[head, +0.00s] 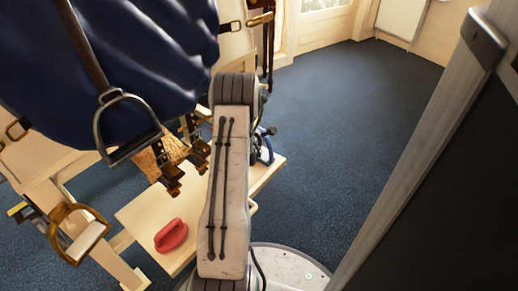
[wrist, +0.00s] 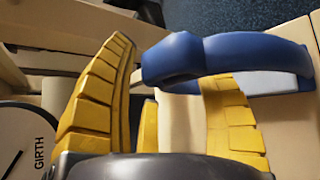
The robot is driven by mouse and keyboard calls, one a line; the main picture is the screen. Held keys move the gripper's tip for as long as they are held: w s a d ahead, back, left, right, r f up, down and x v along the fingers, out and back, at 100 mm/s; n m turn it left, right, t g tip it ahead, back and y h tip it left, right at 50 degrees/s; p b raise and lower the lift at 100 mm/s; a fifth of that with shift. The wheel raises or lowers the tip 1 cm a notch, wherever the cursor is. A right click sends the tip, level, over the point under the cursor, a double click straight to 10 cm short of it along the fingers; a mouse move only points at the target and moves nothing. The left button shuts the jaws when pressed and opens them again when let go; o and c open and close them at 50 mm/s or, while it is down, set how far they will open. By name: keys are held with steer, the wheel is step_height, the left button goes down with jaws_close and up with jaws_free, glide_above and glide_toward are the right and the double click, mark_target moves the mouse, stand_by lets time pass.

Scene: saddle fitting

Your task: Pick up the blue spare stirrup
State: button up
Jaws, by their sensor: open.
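The blue spare stirrup (wrist: 265,48) lies across the upper right of the wrist view, with a pale grey strip along its lower part. In the head view a small part of the blue stirrup (head: 265,152) shows at the right of my arm, over the bench edge. My gripper (wrist: 172,65) is open, with two yellow fingers. The left finger stands clear of the stirrup. The blue band covers the right finger's tip; whether they touch I cannot tell. The stirrup's left end reaches between the fingers. In the head view my arm hides the gripper.
A cream bench (head: 145,213) bears a red oval object (head: 171,235). A metal stirrup (head: 125,128) hangs by the dark blue saddle cloth (head: 140,50), near brown buckled straps (head: 172,175). A round plate marked GIRTH (wrist: 25,145) is left of my gripper. Open blue carpet (head: 345,120) lies right.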

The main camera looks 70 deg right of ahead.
jaws_close()
stand_by(0.4)
